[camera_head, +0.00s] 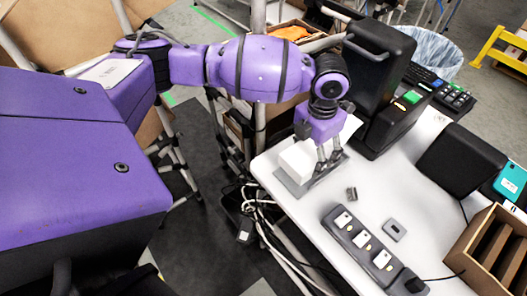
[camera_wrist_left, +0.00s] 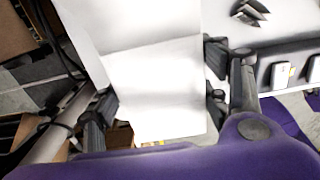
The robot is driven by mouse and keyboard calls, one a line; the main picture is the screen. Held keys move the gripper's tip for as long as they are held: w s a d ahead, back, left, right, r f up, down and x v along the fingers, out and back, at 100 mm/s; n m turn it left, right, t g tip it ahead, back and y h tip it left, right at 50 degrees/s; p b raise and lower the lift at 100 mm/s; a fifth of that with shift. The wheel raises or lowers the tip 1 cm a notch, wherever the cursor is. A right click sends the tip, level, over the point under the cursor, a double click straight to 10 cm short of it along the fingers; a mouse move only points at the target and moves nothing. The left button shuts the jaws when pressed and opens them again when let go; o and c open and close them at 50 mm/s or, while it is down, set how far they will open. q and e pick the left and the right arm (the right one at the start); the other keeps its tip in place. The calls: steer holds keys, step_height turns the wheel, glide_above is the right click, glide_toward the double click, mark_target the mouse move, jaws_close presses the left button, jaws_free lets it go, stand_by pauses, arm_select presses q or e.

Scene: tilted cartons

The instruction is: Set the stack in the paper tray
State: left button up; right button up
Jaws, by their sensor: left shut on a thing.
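The white stack (camera_head: 298,160) is a pale block at the left edge of the white table. My left gripper (camera_head: 328,162) points down, shut on the stack. In the left wrist view the stack (camera_wrist_left: 155,85) fills the middle, with finger parts on both sides. The grey paper tray (camera_head: 293,187) shows as a flat rim below the stack. The stack is over the tray, but I cannot tell whether it touches it. Most of the tray is hidden by the stack and gripper. My right gripper is not in view.
A power strip (camera_head: 362,243) and small metal pieces (camera_head: 352,193) lie on the table (camera_head: 395,185) to the right. A black device (camera_head: 388,125) stands behind the gripper. A wooden box (camera_head: 490,250) is at the right front. Cables hang off the table's left edge.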

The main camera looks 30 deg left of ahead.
mark_target(310, 159)
arm_select(q)
step_height(310, 159, down, 3)
steer(key=shift+w+f, duration=0.1)
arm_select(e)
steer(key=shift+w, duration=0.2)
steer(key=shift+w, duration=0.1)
arm_select(q)
steer(key=shift+f, duration=0.5)
steer(key=o, duration=1.5)
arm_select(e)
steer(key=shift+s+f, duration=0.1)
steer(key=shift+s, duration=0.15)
arm_select(q)
steer(key=shift+r, duration=0.15)
